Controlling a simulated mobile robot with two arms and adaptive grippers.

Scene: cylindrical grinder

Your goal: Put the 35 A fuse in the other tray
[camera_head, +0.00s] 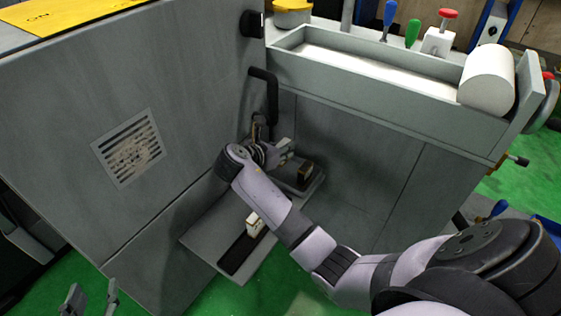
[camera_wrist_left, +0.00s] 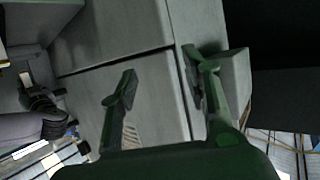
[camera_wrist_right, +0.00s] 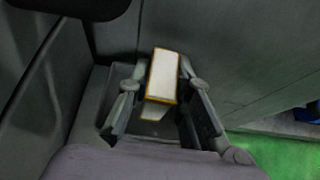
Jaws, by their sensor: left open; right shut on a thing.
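My right gripper (camera_head: 289,155) is low beside the machine's grey side wall. In the right wrist view its fingers (camera_wrist_right: 163,86) are shut on a white fuse with an orange-yellow edge (camera_wrist_right: 163,66). Its rating cannot be read. The far tray (camera_head: 315,185) lies under and beside this gripper; a brownish block (camera_head: 305,172) shows there, partly hidden. The near tray (camera_head: 205,240) has a dark slot with a white fuse (camera_head: 254,223) standing in it. My left gripper (camera_head: 90,300) is open and empty at the lower left; its spread fingers show in the left wrist view (camera_wrist_left: 158,85).
The grey machine wall with a vent (camera_head: 128,148) rises on the left. A black handle (camera_head: 268,95) sticks out above my right gripper. A long grey trough (camera_head: 370,75) and a white cylinder (camera_head: 487,78) overhang at the right. Green floor (camera_head: 285,285) lies in front.

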